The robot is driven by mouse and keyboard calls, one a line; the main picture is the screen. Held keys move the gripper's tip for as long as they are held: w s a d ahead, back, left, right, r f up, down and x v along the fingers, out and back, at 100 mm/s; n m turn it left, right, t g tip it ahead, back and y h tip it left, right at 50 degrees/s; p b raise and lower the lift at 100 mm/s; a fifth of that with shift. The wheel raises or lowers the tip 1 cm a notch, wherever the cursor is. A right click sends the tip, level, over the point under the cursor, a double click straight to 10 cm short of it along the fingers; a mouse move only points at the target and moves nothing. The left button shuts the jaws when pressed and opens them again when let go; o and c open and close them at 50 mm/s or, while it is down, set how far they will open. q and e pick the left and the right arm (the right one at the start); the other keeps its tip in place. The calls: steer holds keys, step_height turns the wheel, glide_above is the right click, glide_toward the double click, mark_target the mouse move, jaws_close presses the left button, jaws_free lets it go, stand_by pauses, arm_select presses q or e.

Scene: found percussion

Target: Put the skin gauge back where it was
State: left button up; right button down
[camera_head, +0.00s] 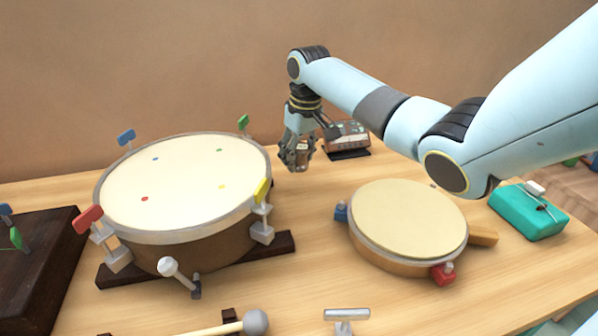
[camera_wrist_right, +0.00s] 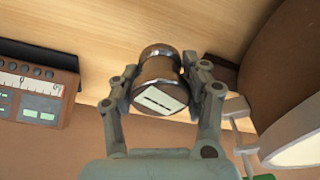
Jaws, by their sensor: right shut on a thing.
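The skin gauge (camera_wrist_right: 158,70), a short brown-and-metal cylinder with a white label, is between the fingers of my right gripper (camera_wrist_right: 160,92) in the wrist view. The fingers are shut on its two sides. In the head view my right gripper (camera_head: 297,158) points down near the back of the table, just right of the large drum (camera_head: 175,180); the gauge (camera_head: 303,147) is partly hidden by the fingers. I cannot tell whether it touches the table. The large drum has a cream skin with several small coloured dots. My left gripper is not in view.
A box with a display (camera_head: 345,136) stands on a dark base just right of the gripper. A smaller drum (camera_head: 408,218) and a teal box (camera_head: 528,212) are at right. A mallet (camera_head: 256,323) lies in front. Coloured clamps ring the large drum. Bare wood (camera_head: 305,215) lies between the drums.

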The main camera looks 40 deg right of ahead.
mark_target(300, 167)
step_height(300, 167, down, 4)
steer(key=shift+r+b, duration=0.15)
steer(key=shift+b, duration=0.2)
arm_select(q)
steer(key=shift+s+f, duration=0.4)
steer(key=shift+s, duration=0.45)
arm_select(e)
steer(key=c, duration=0.6)
jaws_free()
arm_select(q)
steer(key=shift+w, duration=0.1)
arm_select(e)
steer(key=shift+s+r, duration=0.1)
steer(key=shift+r, duration=0.2)
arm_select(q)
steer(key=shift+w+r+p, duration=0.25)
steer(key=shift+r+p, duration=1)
arm_select(e)
steer(key=r, duration=0.3)
steer(key=s+r, duration=0.1)
steer(key=r, duration=0.7)
steer(key=shift+s+a+r, duration=0.1)
steer(key=shift+s+r, duration=0.1)
steer(key=shift+s, duration=0.15)
